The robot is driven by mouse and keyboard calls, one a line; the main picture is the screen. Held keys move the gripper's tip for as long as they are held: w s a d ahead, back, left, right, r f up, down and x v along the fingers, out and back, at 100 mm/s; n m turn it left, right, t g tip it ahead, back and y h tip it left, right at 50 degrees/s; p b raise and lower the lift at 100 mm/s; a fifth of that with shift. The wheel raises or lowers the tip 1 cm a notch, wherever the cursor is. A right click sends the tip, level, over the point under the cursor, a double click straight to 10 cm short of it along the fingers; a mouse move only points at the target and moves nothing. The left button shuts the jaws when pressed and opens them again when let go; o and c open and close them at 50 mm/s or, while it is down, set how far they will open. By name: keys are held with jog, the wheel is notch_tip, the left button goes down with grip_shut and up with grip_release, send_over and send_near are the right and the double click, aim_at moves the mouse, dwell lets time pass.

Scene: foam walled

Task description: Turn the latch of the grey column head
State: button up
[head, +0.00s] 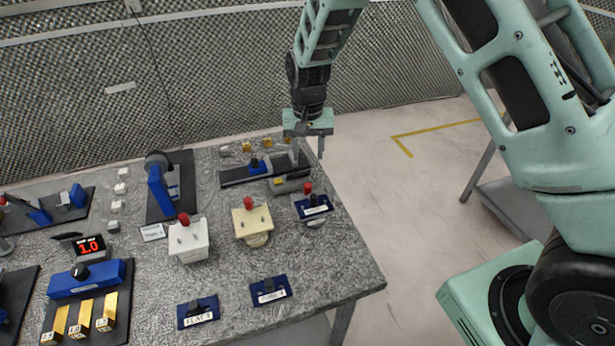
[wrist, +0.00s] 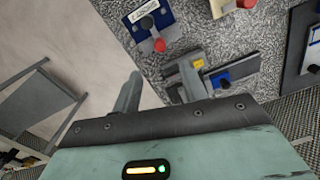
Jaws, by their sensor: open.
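A small grey block (head: 290,185), which may be the grey column head, sits near the right edge of the table beside a dark rail. A red knob (head: 307,187) stands just right of it, above a blue plate (head: 314,206) with a white label. The red knob also shows in the wrist view (wrist: 159,45), near the labelled blue plate (wrist: 149,20). I cannot make out the latch. My gripper (head: 308,156) is open and empty, pointing down above the table's right edge. In the wrist view, its fingers (wrist: 158,88) are apart, with the right one overlapping grey parts behind it.
A cream block (head: 252,224) and a white block (head: 188,242), both with red knobs, stand left. A dark rail with a blue knob (head: 258,168) lies close to my gripper. Two labelled blue plates (head: 198,312) (head: 270,291) lie in front. Open floor lies right.

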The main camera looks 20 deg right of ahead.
aim_at(308, 185)
notch_tip(308, 185, down, 11)
jog(key=p, duration=0.3)
grip_shut()
